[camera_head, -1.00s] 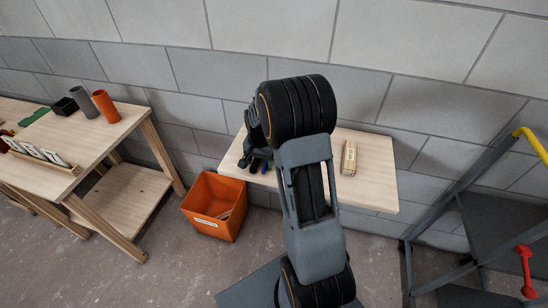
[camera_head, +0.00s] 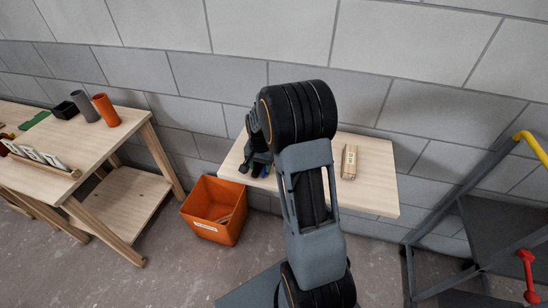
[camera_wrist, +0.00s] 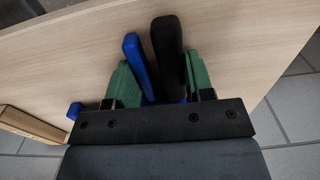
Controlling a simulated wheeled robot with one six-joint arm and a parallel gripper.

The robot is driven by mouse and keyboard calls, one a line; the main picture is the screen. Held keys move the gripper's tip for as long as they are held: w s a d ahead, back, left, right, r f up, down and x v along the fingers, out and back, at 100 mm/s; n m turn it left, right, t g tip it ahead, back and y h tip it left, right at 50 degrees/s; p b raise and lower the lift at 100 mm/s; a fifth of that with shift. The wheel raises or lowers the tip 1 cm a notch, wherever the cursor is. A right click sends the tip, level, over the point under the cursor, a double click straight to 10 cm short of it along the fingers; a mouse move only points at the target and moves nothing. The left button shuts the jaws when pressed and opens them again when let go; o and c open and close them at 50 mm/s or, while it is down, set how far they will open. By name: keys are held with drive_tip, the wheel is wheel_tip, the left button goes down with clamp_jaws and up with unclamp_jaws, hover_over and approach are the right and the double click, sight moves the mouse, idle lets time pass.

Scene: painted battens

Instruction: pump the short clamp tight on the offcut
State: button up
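The short clamp shows in the wrist view as a blue lever (camera_wrist: 136,58) and a black handle (camera_wrist: 168,50), side by side. A smaller blue part (camera_wrist: 74,110) shows to the left; the rest is hidden behind my gripper. My gripper (camera_wrist: 160,80) has its green fingers on either side of the lever and handle, seemingly touching both. In the head view my gripper (camera_head: 257,166) is low over the pale bench top's left part. A wooden piece, seemingly the offcut (camera_head: 349,161), lies on the bench to the right; its end also shows in the wrist view (camera_wrist: 30,124). Contact with the clamp is unclear.
The small bench top (camera_head: 372,190) stands against a grey block wall. An orange bin (camera_head: 215,225) is on the floor to its left. Further left is a wooden table (camera_head: 95,148) with cups. A grey frame with a yellow rail (camera_head: 533,146) stands at right.

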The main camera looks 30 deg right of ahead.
drive_tip(key=shift+w+a, duration=0.25)
drive_tip(key=shift+a, duration=0.05)
drive_tip(key=c, duration=0.7)
drive_tip(key=shift+o, duration=0.2)
drive_tip(key=o, duration=1.2)
drive_tip(key=shift+s+d, duration=0.15)
drive_tip(key=shift+o, duration=0.4)
drive_tip(key=shift+s+d, duration=0.1)
drive_tip(key=shift+d, duration=0.05)
